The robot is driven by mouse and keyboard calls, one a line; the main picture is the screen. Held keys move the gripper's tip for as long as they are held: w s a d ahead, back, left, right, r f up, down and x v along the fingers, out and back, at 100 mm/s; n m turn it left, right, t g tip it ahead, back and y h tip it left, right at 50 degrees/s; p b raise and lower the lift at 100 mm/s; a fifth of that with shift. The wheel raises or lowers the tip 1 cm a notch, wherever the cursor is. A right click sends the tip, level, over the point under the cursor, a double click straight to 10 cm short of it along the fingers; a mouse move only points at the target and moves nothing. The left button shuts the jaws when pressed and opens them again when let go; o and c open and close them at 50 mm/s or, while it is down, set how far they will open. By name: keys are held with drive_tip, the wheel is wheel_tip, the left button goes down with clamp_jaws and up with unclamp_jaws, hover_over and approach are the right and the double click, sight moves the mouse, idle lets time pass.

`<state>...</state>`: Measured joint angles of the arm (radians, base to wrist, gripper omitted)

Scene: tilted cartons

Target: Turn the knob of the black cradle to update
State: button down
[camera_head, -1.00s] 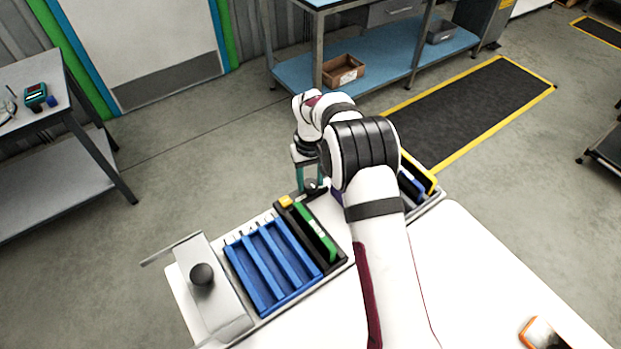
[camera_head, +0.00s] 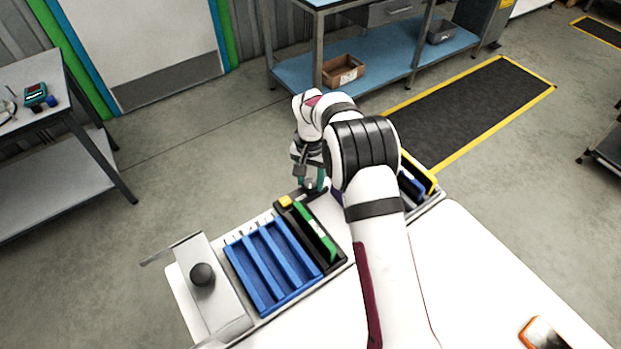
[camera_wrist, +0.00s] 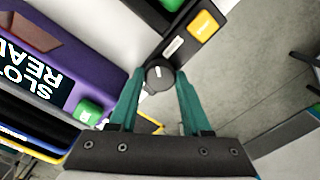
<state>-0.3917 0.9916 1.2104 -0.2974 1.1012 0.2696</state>
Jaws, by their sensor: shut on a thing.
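The black cradle (camera_head: 328,262) stands at the right of the blue racks in the head view, holding a green piece (camera_head: 315,232). The dark round knob (camera_wrist: 157,80) with a pale pointer mark sits at the cradle's end. My gripper (camera_wrist: 160,72) has its two teal fingers closed on opposite sides of the knob. In the head view my gripper (camera_head: 313,186) is over the cradle's far end, and the arm partly hides what is beside it.
A purple device (camera_wrist: 75,53) with an upside-down text screen and a green button (camera_wrist: 88,111) is close to the left of my fingers in the wrist view. Blue racks (camera_head: 268,265) and a grey fixture with a black knob (camera_head: 202,274) stand left.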

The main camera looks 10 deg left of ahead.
sight(311, 183)
drive_tip(key=shift+w+m, duration=0.1)
drive_tip(key=shift+m, duration=0.4)
drive_tip(key=shift+c, duration=1.8)
unclamp_jaws()
wheel_tip(311, 183, up, 16)
drive_tip(key=shift+f, duration=0.1)
